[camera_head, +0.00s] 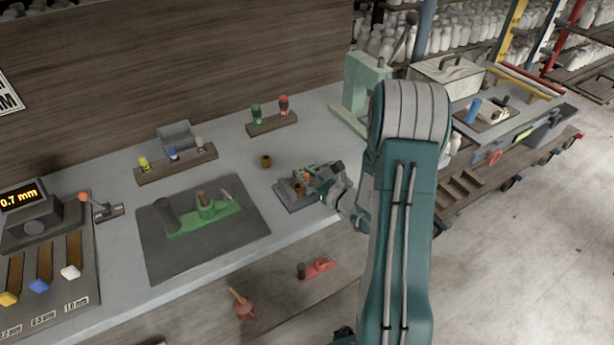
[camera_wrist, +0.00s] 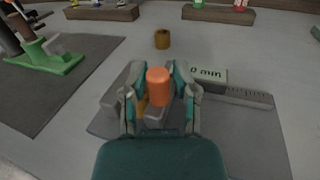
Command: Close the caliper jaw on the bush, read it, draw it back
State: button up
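The caliper (camera_head: 290,203) lies on the bench with a grey base, a ruled scale (camera_wrist: 250,97) and a readout ending in "0 mm" (camera_wrist: 208,75). A brass bush (camera_head: 298,188) sits at the caliper; in the wrist view it is mostly hidden behind my fingers and the knob. My gripper (camera_wrist: 159,82) is over the caliper, its two fingers on either side of the upright orange knob (camera_wrist: 158,88) and seemingly closed against it. The jaw's contact with the bush is hidden.
Another brass bush (camera_head: 266,162) stands on the bench behind the caliper. A dark mat (camera_head: 160,262) with a green fixture (camera_head: 205,217) lies to the left. Wooden racks (camera_head: 272,124) with coloured pieces stand behind. A display (camera_head: 22,197) reads about 0.7 mm at far left.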

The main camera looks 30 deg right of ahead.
jog(key=shift+a, duration=0.1)
grip_shut()
jog(key=shift+d, duration=1.45)
jog(key=o, duration=0.7)
grip_release()
jog(key=shift+o, duration=0.2)
jog(key=v, duration=1.2)
jog(key=shift+w+a, duration=0.1)
